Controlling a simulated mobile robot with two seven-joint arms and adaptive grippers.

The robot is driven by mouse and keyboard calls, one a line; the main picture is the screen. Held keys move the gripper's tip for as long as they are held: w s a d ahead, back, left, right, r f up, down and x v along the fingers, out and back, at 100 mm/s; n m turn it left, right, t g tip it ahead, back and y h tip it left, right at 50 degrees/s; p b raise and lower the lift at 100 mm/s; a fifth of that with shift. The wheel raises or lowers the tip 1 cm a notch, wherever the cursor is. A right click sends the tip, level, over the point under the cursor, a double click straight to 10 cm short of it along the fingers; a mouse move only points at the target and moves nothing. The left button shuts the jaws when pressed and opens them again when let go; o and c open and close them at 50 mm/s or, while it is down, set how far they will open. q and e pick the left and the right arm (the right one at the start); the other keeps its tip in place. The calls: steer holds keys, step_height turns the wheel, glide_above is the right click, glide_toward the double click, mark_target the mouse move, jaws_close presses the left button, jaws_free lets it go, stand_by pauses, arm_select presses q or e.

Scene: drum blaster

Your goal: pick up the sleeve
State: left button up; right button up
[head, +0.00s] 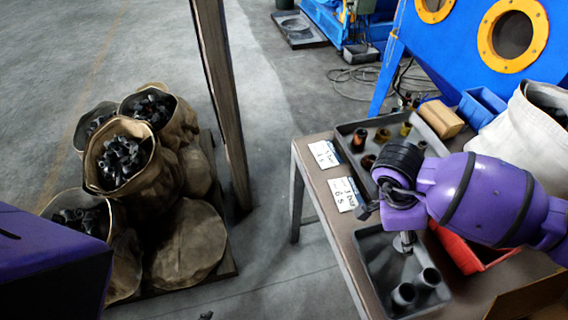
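Two dark grey cylindrical sleeves, one (403,295) in front and one (428,279) beside it, stand upright in the near grey tray (372,262) on the table. Several smaller brown and yellowish sleeves, one of them here (360,138), stand in the far tray (347,130). My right gripper (384,222) is over the back part of the near tray, behind the two grey sleeves. A small grey piece (405,242) shows just below it; I cannot tell whether it is a sleeve or part of the gripper. Its finger opening is unclear. My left gripper is out of view.
White cards (343,194) lie on the table's left side (318,183). A red bin (462,252) is beneath my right arm. A tan block (441,118), blue bin (482,106) and white sack (525,140) stand behind. A post (222,100) and filled sacks (140,180) are left.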

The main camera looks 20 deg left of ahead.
steer(key=shift+x, duration=1)
steer(key=shift+w, duration=0.1)
steer(key=shift+c, duration=0.4)
jaws_close()
steer(key=shift+r, duration=0.15)
